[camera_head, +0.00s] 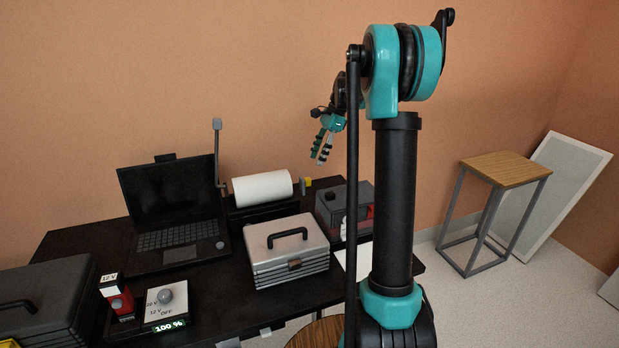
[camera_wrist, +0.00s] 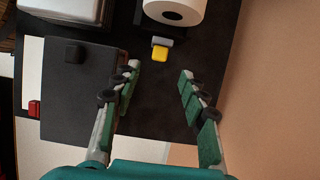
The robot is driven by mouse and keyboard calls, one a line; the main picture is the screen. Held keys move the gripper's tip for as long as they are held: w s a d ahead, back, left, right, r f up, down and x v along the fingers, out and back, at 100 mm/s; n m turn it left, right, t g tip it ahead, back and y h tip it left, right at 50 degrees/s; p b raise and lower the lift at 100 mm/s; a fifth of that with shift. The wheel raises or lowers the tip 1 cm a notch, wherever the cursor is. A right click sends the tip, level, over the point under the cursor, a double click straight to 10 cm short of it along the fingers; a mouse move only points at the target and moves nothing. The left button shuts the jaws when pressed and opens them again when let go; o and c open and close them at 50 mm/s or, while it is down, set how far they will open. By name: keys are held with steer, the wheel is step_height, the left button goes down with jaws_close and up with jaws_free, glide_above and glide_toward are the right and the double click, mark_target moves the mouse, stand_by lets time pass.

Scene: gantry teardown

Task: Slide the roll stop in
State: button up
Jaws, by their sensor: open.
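The roll stop is a small piece with a yellow end (camera_head: 308,182) and a grey part, beside the right end of the white paper roll (camera_head: 262,189). In the wrist view the yellow end of the roll stop (camera_wrist: 159,54) lies just past the end of the roll (camera_wrist: 174,12). My gripper (camera_head: 322,158) hangs above the back of the table, fingers pointing down. In the wrist view my gripper (camera_wrist: 159,76) is open and empty. The roll stop lies ahead of the gap between its fingertips, touching neither finger. How far the stop is pushed in I cannot tell.
A black table (camera_head: 193,285) holds a laptop (camera_head: 170,210), a silver toolbox (camera_head: 286,251), a dark box with red parts (camera_head: 335,208) right of the roll, and a switch box (camera_head: 166,303). A grey lever (camera_head: 217,150) stands left of the roll. A wooden stool (camera_head: 505,169) stands right.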

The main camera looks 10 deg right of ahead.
mark_target(308, 178)
steer(key=x, duration=0.9)
steer(key=shift+r, duration=0.1)
jaws_close()
